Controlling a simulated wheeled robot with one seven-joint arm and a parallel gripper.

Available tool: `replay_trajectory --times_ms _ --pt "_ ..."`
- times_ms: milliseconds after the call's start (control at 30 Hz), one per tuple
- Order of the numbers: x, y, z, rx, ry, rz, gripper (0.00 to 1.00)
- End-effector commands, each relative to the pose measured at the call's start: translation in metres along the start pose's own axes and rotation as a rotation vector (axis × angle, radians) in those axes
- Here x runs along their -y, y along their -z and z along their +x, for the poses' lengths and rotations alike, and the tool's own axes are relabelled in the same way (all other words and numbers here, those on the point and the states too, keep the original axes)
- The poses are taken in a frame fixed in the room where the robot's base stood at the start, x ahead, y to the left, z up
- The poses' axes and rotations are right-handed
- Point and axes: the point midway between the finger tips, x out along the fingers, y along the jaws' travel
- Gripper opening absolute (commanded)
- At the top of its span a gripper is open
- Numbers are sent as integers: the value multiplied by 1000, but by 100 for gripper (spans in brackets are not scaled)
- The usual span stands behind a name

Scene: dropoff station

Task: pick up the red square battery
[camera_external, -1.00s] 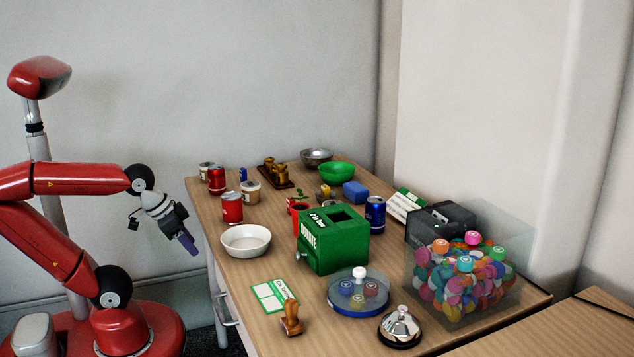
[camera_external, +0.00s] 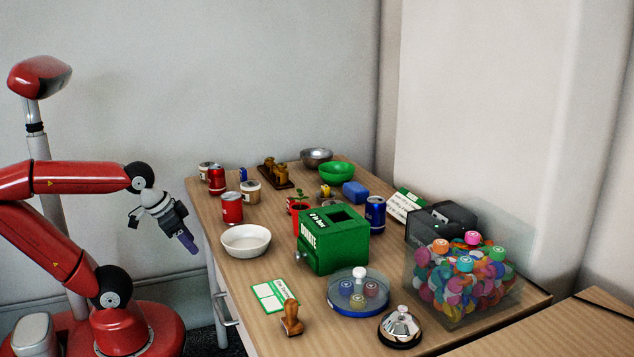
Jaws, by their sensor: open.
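I cannot make out a red square battery for certain in this view. Red items on the table (camera_external: 232,262) include a red can (camera_external: 216,180) at the back left and another red can (camera_external: 232,208) nearer the front edge. A red plant pot (camera_external: 297,207) stands behind the green donation box, partly hidden by it. Small coloured pieces, one reddish, sit under a clear dome on a blue base (camera_external: 358,307), too small to identify. My gripper (camera_external: 190,246) is open, left of the table and pointing down, apart from everything.
The green donation box (camera_external: 340,250) stands mid-table, with a white bowl (camera_external: 246,241) to its left. A clear bin of coloured pieces (camera_external: 465,280), a bell (camera_external: 400,327) and a wooden stamp (camera_external: 291,318) are toward the front. A blue can (camera_external: 375,214) stands behind the box.

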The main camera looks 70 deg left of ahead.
Motion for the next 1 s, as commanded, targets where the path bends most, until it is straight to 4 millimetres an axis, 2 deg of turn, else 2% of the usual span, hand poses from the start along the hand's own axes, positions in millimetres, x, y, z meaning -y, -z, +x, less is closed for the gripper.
replay_trajectory --times_ms 133,400,467,633,800,1000 --pt "0 24 -41 -9 0 0 49" --pt "0 80 -146 -5 0 0 49" --pt "2 97 -138 12 1 -1 49" --pt "8 157 -123 36 3 2 49" --pt "18 219 -94 61 0 6 49" --pt "28 262 -65 78 -3 10 49"
